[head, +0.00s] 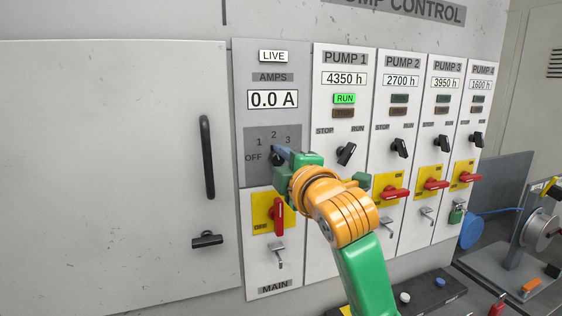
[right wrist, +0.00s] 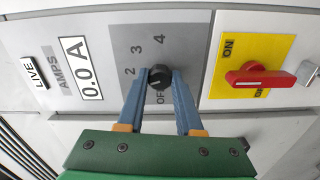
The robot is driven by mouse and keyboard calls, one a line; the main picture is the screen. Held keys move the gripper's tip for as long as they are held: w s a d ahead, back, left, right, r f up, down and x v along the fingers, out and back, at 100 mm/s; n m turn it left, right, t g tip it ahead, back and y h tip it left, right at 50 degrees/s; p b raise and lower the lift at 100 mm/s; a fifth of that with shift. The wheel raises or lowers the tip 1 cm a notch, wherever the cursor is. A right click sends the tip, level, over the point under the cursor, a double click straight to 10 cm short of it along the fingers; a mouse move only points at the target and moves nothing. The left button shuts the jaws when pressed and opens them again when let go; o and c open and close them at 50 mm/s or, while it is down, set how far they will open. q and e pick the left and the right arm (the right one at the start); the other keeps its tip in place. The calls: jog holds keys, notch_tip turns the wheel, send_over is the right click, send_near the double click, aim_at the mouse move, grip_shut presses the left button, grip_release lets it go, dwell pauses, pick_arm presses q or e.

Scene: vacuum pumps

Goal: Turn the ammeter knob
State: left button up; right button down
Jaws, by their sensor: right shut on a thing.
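The ammeter knob (right wrist: 159,77) is a round black knob on a grey plate marked OFF, 1, 2, 3 and more, below the AMPS display (head: 273,99), which reads 0.0 A. My right gripper (right wrist: 159,78) has its two blue fingers on either side of the knob and is shut on it. In the head view my right gripper (head: 283,153) reaches the grey plate and hides most of the knob. The knob's exact pointing is hard to tell; it seems near OFF. My left gripper is not in view.
Below the plate is a red main switch handle (head: 278,217) on yellow, close to my right gripper. Several pump panels with black knobs and red handles stand to the right. A door with a black handle (head: 207,157) is at left.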

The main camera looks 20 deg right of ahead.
jog(key=n, duration=0.3)
jog(key=shift+d, duration=0.15)
jog(key=c, duration=1)
grip_release()
jog(key=shift+n, duration=1.2)
jog(key=o, duration=0.5)
jog(key=shift+a, duration=0.2)
jog(key=shift+c, duration=0.2)
jog(key=shift+s, duration=1)
